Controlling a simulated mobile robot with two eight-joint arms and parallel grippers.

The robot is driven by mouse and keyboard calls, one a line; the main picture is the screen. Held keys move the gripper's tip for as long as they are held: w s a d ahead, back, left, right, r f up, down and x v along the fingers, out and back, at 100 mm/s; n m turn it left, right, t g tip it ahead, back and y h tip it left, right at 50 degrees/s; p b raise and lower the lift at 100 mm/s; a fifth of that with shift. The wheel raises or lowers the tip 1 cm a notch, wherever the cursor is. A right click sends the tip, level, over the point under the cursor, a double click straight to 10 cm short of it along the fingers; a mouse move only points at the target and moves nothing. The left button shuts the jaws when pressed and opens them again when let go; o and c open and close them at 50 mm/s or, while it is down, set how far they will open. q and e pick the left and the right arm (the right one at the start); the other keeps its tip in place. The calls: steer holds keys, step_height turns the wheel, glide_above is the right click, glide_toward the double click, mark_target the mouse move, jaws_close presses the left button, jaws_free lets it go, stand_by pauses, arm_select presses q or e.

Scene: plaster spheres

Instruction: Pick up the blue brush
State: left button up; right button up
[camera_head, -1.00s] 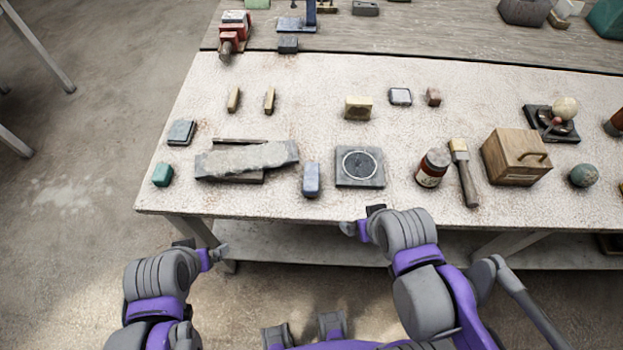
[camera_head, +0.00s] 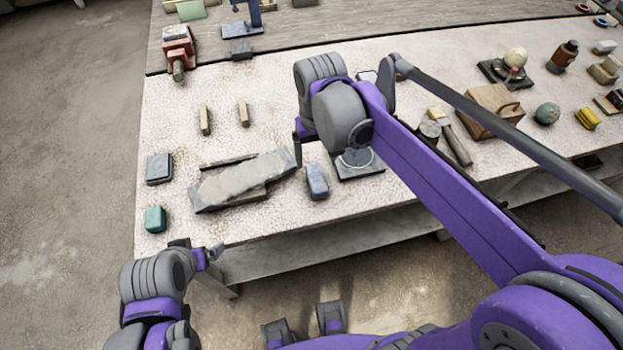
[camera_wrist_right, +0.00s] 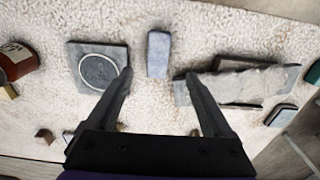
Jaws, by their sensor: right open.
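The blue brush (camera_head: 317,182) looks like a small blue-grey block lying near the table's front edge. It also shows in the right wrist view (camera_wrist_right: 158,55), upper middle, unobstructed. My right gripper (camera_head: 298,148) is above the table, just left of and behind the brush in the head view. In the right wrist view its open fingers (camera_wrist_right: 157,80) point toward the brush, with the brush between their lines and nothing held. My left gripper (camera_head: 214,255) hangs in front of the table edge at the left; its jaws are too small to read.
A grey stone slab (camera_head: 245,180) lies close left of the brush. A square plate with a ring (camera_wrist_right: 97,68) lies on its other side, partly hidden by my right arm in the head view. A teal block (camera_head: 155,219) sits at the front left. Bare table lies around the brush.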

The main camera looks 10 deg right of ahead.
glide_above(316, 177)
steer(key=f, duration=0.5)
steer(key=shift+s+f, duration=0.15)
steer(key=shift+s, duration=0.05)
steer(key=shift+w+f+b, duration=0.1)
steer(key=shift+f+b, duration=0.2)
steer(key=shift+f, duration=2.45)
steer(key=shift+f, duration=0.25)
jaws_close()
steer(key=shift+r, duration=0.15)
step_height(316, 177, up, 10)
steer(key=shift+r+p, duration=0.15)
steer(key=shift+p, duration=0.25)
